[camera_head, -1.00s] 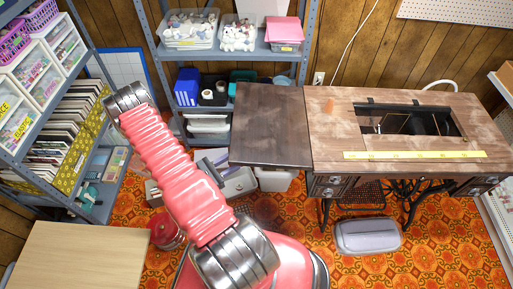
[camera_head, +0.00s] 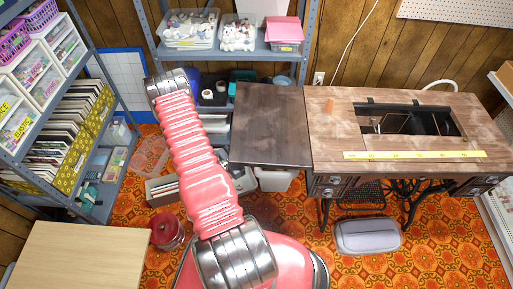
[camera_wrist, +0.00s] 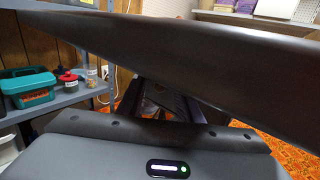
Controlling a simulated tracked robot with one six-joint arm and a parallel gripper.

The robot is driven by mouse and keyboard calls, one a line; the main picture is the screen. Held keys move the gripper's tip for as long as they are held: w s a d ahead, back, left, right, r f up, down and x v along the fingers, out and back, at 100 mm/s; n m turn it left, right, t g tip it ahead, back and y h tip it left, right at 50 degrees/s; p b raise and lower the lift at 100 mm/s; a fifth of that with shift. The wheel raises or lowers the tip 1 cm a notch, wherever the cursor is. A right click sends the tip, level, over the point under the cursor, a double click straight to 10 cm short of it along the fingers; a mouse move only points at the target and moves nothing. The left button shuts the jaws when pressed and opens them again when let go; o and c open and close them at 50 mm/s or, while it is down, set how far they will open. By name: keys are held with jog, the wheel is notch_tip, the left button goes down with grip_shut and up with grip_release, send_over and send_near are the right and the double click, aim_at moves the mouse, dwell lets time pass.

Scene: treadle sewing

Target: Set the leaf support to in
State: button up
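The sewing table (camera_head: 405,154) stands at the right with a dark leaf (camera_head: 270,125) extending level from its left side. The underside of the leaf (camera_wrist: 200,45) fills the upper part of the wrist view as a broad dark slab. The leaf support cannot be made out clearly; dark parts below the leaf in the wrist view are too dim to tell apart. My gripper (camera_wrist: 165,102) is below the leaf, its grey housing across the bottom of the wrist view. Its fingers are lost in the dark parts, and the leaf and arm hide it from the head view.
A grey metal shelf (camera_head: 232,55) stands behind the leaf, with a teal box (camera_wrist: 28,86) close by at the left. A white bin (camera_head: 275,180) is under the leaf. A pale table (camera_head: 75,255) is at the lower left.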

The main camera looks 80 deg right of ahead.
jog(key=shift+c, duration=0.4)
grip_shut()
